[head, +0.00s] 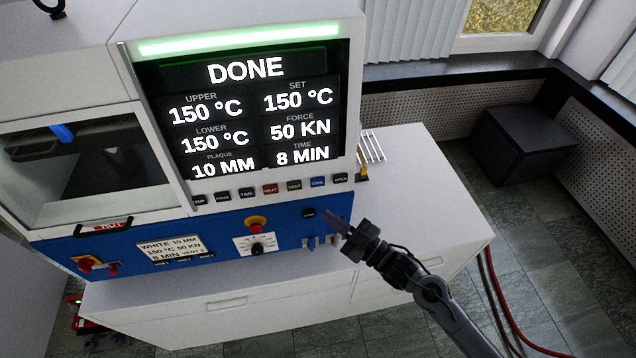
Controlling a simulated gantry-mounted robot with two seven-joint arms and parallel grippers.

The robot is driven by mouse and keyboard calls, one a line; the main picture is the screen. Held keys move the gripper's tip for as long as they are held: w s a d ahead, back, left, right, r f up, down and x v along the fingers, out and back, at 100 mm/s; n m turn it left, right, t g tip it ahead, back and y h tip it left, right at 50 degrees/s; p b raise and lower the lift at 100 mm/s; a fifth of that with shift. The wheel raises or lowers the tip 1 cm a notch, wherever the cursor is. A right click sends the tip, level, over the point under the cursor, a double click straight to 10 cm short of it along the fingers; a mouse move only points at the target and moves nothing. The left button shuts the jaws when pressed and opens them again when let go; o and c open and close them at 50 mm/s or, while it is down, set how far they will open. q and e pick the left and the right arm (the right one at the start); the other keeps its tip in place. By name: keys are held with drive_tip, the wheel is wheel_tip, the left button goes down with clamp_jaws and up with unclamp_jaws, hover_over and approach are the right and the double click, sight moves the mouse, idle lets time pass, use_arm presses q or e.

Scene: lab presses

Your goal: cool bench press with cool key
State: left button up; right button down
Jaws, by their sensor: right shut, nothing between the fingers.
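The bench press (225,235) stands on a white cabinet, with a white upper housing and a blue lower panel. Its display (248,110) reads DONE, upper 150 °C, lower 150 °C, set 150 °C, force 50 KN, plaque 10 MM, time 8 MIN. A row of small keys runs below the display. The blue cool key (318,182) is near the right end of the row, between the vent key (294,184) and the open key (341,178). My right gripper (331,217) is shut and empty, below the cool key in the picture. My left gripper is not in view.
A knob (257,249), a red-and-yellow button (256,223) and a label (170,248) are on the blue panel. The press chamber (85,160) is at left. The cabinet top (425,190) right of the press is mostly clear, with a small rack (371,147) beside the press.

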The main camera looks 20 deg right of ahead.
sight(318, 182)
drive_tip(key=w+d+f+b, duration=0.1)
drive_tip(key=w+b, duration=0.4)
drive_tip(key=w, duration=0.3)
drive_tip(key=shift+w, duration=0.25)
drive_tip(key=shift+d+f, duration=0.1)
idle(0.4)
idle(1.0)
drive_tip(key=shift+w, duration=0.15)
idle(0.5)
drive_tip(key=shift+w+d+b, duration=0.1)
drive_tip(key=shift+w+b, duration=0.2)
drive_tip(key=shift+b, duration=0.05)
drive_tip(key=shift+w, duration=0.1)
idle(0.4)
